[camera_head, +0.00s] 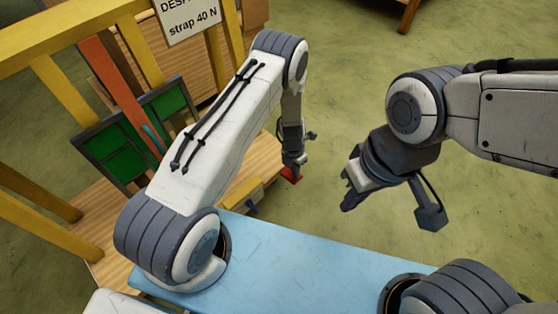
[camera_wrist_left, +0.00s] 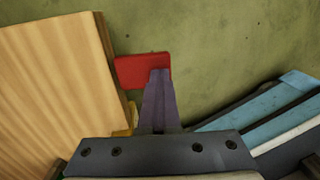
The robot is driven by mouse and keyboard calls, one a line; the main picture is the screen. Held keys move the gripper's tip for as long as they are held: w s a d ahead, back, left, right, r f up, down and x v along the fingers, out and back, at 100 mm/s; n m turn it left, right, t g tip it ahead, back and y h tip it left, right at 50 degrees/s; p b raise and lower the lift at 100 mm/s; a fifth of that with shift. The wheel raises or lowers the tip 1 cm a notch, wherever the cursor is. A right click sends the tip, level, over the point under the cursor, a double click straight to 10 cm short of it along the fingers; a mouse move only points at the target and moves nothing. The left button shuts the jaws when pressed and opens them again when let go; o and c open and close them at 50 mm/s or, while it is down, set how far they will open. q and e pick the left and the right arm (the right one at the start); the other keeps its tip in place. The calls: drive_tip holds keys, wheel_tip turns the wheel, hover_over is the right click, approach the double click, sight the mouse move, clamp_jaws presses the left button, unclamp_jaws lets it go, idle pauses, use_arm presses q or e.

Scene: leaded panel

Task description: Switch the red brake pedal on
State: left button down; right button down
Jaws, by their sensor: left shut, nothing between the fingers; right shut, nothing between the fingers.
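The red brake pedal (camera_head: 293,177) shows as a small red piece just below my left gripper (camera_head: 292,163) in the head view. In the left wrist view the pedal (camera_wrist_left: 140,70) is a flat red plate beside the wooden edge. My left gripper (camera_wrist_left: 159,74) is shut and empty, its fingertips overlapping the pedal's right part in that view. I cannot tell whether they touch it. The gripper partly hides the pedal in the head view. My right gripper (camera_head: 347,199) is shut and empty, in the air to the right of the pedal.
A wooden bench (camera_head: 92,207) with a yellow block (camera_head: 236,193) at its edge stands at the left. A green leaded panel (camera_head: 108,153) leans against a yellow frame (camera_head: 60,42) carrying a sign (camera_head: 193,17). Green floor (camera_head: 345,95) is open between my arms.

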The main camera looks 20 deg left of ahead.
use_arm(q)
drive_tip(key=shift+s+d+f+p, duration=0.15)
drive_tip(key=shift+d+f+p, duration=0.05)
drive_tip(key=shift+f+p, duration=0.2)
drive_tip(key=shift+s+d+f, duration=0.1)
drive_tip(key=shift+d+f, duration=0.05)
drive_tip(key=shift+f, duration=0.4)
drive_tip(key=shift+s+d+f, duration=0.1)
drive_tip(key=shift+d+f, duration=0.05)
drive_tip(key=shift+f, duration=0.35)
use_arm(e)
drive_tip(key=shift+a+r, duration=0.4)
drive_tip(key=shift+r, duration=0.3)
use_arm(q)
drive_tip(key=shift+f, duration=0.2)
drive_tip(key=shift+r, duration=0.1)
use_arm(e)
drive_tip(key=shift+r, duration=0.1)
